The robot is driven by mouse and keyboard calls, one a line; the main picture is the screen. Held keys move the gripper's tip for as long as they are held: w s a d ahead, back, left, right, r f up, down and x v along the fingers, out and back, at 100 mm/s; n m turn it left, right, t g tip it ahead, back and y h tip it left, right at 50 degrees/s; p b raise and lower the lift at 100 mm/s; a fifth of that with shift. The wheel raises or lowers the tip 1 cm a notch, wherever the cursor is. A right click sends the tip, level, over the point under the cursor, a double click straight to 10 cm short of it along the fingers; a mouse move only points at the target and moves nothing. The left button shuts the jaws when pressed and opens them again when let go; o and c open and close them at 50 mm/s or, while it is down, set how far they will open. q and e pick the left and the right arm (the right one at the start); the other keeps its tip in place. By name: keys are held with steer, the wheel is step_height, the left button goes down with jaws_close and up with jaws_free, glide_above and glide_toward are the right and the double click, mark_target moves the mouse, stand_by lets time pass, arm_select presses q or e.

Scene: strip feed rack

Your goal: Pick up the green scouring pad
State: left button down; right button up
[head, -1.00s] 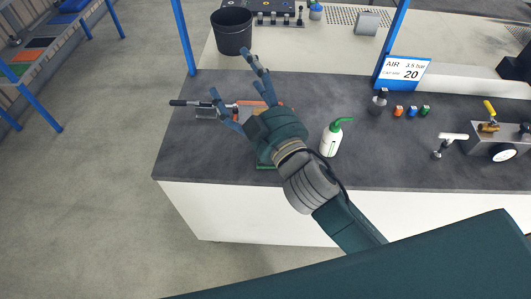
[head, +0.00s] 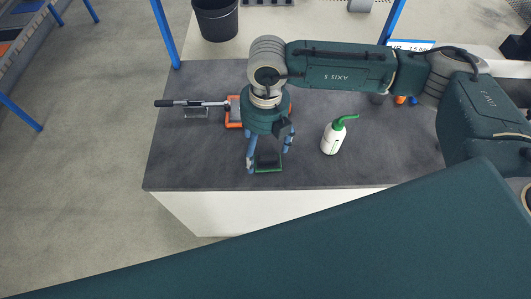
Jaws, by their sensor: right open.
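The green scouring pad (head: 268,171) lies on the dark bench top, close to its front edge, left of the white bottle. Only a green edge of it shows below my right gripper. My right gripper (head: 268,159) points down over it, open, with its blue fingers spread to the left and right of the green edge. A dark patch shows between the fingers, and I cannot tell what it is. Whether the fingertips touch the bench is not clear. My left gripper is not in view.
A white bottle with a green spout (head: 332,138) stands right of the gripper. An orange frame (head: 233,114) and a black-handled clamp (head: 195,106) are behind and left. A black bucket (head: 215,18) stands at the back. The front left of the bench is clear.

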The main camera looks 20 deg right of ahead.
mark_target(268, 158)
steer(key=shift+h, duration=0.4)
steer(key=f, duration=0.1)
steer(key=d+f+p, duration=0.1)
steer(key=f, duration=0.1)
steer(key=d+f, duration=0.1)
steer(key=f, duration=0.1)
steer(key=shift+w+p, duration=0.3)
steer(key=shift+w, duration=0.05)
steer(key=f, duration=0.1)
steer(key=f+p, duration=0.1)
steer(key=f, duration=0.1)
steer(key=f+p, duration=0.1)
steer(key=shift+w+d+f, duration=0.15)
steer(key=shift+w+f, duration=0.15)
steer(key=shift+f, duration=0.45)
steer(key=c, duration=1.5)
